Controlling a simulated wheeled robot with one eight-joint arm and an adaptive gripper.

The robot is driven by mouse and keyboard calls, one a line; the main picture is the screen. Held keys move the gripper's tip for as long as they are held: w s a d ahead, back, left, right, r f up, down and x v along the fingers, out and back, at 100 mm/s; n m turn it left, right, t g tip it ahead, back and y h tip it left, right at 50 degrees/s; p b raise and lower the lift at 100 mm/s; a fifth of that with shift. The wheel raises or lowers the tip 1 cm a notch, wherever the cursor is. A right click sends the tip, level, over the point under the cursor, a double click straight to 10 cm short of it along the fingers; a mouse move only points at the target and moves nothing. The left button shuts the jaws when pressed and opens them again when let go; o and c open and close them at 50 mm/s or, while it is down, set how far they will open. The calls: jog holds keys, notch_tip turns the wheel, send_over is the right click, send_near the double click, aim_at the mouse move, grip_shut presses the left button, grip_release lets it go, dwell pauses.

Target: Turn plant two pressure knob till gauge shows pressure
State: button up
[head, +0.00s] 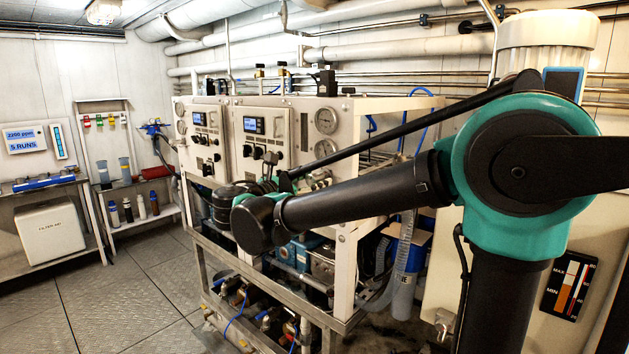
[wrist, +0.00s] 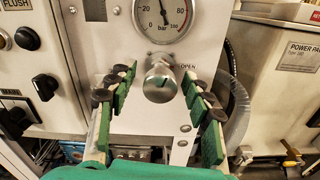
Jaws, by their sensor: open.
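The pressure knob (wrist: 161,84) is a round silver metal knob on a pale panel, with an OPEN label on its upper right. My gripper (wrist: 157,77) is open, its green fingers with dark pads on either side of the knob, with visible gaps. Just above the knob is a round gauge (wrist: 163,12) marked in bar; its top is cut off, and its dark needle points up and slightly left. In the head view, two gauges show on the near panel, the upper one (head: 326,120) clear. My arm reaches across this panel and hides the knob there.
A clear hose (wrist: 238,100) curves at the right, beside a POWER PACK box (wrist: 292,75). In the head view, the floor (head: 110,300) at the left is clear.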

jog(key=shift+w+d, duration=0.2)
jog(key=shift+w, duration=0.1)
jog(key=shift+c, duration=0.3)
grip_shut()
jog(key=shift+m, duration=0.4)
jog(key=m, duration=0.2)
jog(key=shift+m, duration=2.2)
